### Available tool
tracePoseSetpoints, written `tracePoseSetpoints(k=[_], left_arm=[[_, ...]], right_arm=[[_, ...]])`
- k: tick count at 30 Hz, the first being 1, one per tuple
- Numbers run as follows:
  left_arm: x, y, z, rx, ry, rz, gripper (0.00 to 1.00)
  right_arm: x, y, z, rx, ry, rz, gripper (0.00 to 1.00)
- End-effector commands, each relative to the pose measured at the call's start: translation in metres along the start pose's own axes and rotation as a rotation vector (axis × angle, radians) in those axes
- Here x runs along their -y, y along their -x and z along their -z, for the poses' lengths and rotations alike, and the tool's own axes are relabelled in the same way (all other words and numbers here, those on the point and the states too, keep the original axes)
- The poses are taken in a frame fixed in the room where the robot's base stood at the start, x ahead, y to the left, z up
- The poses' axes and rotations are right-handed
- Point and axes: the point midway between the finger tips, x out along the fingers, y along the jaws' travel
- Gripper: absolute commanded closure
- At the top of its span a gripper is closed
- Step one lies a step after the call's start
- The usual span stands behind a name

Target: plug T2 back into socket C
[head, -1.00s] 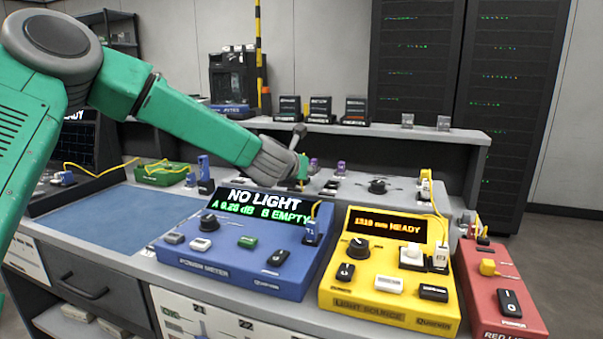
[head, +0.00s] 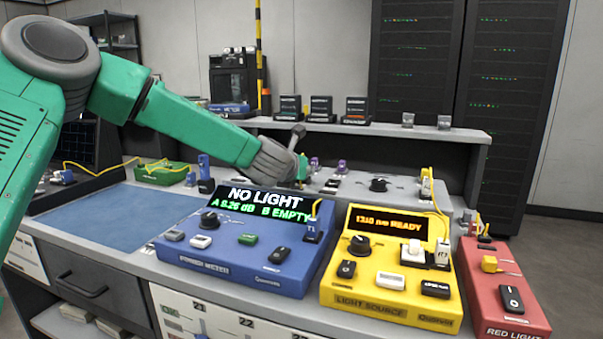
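My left arm reaches in from the left, and my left gripper (head: 298,172) is over the grey panel (head: 350,190) behind the blue power meter. A small green piece shows at its tip; I cannot tell whether it is a held plug. The gripper's fingers are largely hidden by the wrist and the meter. I cannot pick out T2 or read a socket marked C. A plug marked T1 (head: 312,228) stands at the right of the power meter (head: 235,245), whose screen reads NO LIGHT and B EMPTY. My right gripper is not in view.
The yellow light source (head: 391,305) and the red light unit (head: 505,300) stand to the right of the meter. Purple-topped plugs (head: 341,168) and a black knob (head: 378,185) are on the panel. A blue mat (head: 115,222) lies clear at left.

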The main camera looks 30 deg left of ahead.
Motion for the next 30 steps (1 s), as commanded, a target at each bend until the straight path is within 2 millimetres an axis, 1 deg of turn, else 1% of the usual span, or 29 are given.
tracePoseSetpoints(k=[1, 4, 5, 6, 15, 19, 23, 30], left_arm=[[0.003, -0.002, 0.014, -0.023, -0.003, 0.01, 1.0], [0.004, -0.002, 0.014, -0.025, -0.003, 0.011, 1.0], [0.004, -0.002, 0.014, -0.025, -0.003, 0.011, 0.72], [0.004, -0.002, 0.014, -0.025, -0.003, 0.011, 0.58], [0.0, -0.001, 0.013, -0.022, 0.0, 0.006, 0.58], [0.0, 0.009, 0.011, -0.02, 0.002, 0.007, 0.58], [0.001, 0.032, 0.009, -0.017, 0.001, 0.009, 0.58], [0.005, 0.084, 0.007, -0.015, -0.002, 0.01, 0.58]], right_arm=[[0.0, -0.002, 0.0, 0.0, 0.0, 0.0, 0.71], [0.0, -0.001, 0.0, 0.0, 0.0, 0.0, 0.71], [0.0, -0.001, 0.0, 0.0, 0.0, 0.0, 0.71], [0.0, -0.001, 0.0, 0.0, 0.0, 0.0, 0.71], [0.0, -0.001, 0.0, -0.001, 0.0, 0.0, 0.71], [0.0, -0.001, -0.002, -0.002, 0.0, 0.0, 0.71], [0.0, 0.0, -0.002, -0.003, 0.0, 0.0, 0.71], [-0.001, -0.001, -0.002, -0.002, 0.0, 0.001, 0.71]])
